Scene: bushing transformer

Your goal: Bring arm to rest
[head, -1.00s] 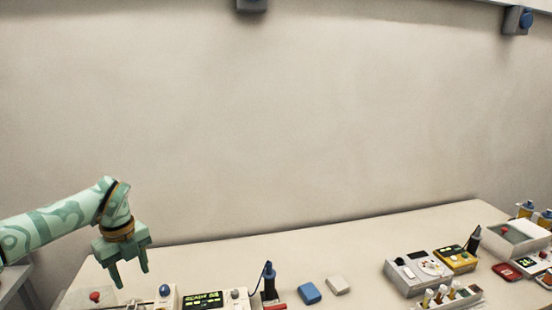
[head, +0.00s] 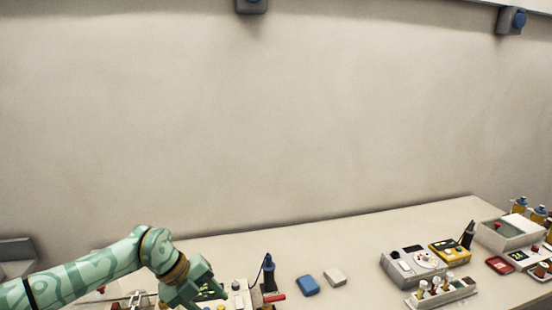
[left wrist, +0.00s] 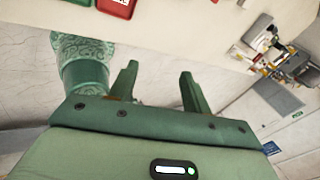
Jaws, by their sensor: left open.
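My left gripper (head: 198,292) is low at the left of the head view, over the near left part of the bench, in front of the instruments there. It hides part of them, and its fingertips are hard to make out. In the left wrist view the two fingers of my left gripper (left wrist: 160,78) stand apart with nothing between them. Beyond them are the bench edge and pale floor. My left arm comes in from the lower left. My right gripper is in neither view.
The bench (head: 350,240) has bare room along its back. A blue block (head: 308,285), a pale block (head: 335,276) and a dark upright tool (head: 268,272) are right of my gripper. A grey instrument (head: 410,265) and a yellow device (head: 450,252) stand farther right.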

